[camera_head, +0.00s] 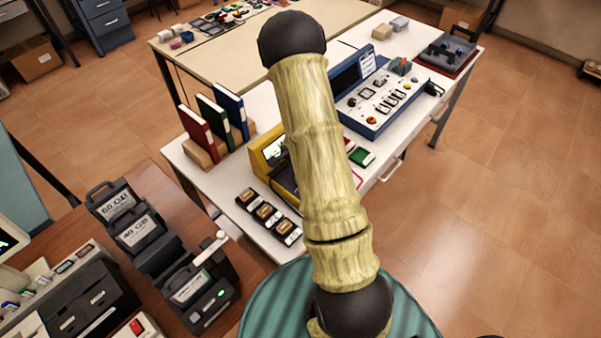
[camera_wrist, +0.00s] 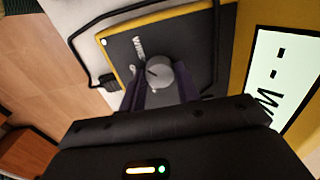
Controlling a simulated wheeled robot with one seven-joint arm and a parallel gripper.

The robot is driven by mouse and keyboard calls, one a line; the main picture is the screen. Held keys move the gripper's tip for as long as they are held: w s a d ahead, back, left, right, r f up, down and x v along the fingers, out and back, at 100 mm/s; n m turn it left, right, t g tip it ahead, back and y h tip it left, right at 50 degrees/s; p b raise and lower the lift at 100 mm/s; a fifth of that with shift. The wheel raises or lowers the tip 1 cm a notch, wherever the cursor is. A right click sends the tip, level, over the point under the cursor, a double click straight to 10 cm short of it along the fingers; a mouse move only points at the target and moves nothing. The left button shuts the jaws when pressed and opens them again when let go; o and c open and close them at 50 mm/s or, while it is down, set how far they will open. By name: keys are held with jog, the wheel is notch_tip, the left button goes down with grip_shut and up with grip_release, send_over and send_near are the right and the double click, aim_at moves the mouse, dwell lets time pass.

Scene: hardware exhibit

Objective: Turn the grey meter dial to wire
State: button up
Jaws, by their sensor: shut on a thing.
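The grey dial (camera_wrist: 158,72) is a small round knob on the black face of the yellow meter (camera_wrist: 228,45). A dark pointer mark shows on the dial's left part. White lettering that looks like "WIRE" is printed beside it, partly legible. My gripper (camera_wrist: 161,88) is shut on the dial, one dark finger on each side. The pale meter display (camera_wrist: 284,80) shows dashes and a letter that looks like W, cut off by the frame. In the head view the yellow meter (camera_head: 259,158) is largely behind my arm, and my gripper is hidden.
A black cable (camera_wrist: 84,42) runs beside the meter. In the head view, upright books (camera_head: 210,122) stand left of the meter and small black modules (camera_head: 268,213) lie in front. A blue instrument panel (camera_head: 385,95) stands to the right. Open floor lies further right.

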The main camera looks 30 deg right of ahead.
jog(key=o, duration=1)
jog(key=shift+w, duration=0.1)
jog(key=shift+r, duration=0.15)
notch_tip(320, 180, up, 17)
jog(key=shift+r+b, duration=0.1)
jog(key=shift+b, duration=0.3)
jog(key=shift+w, duration=0.1)
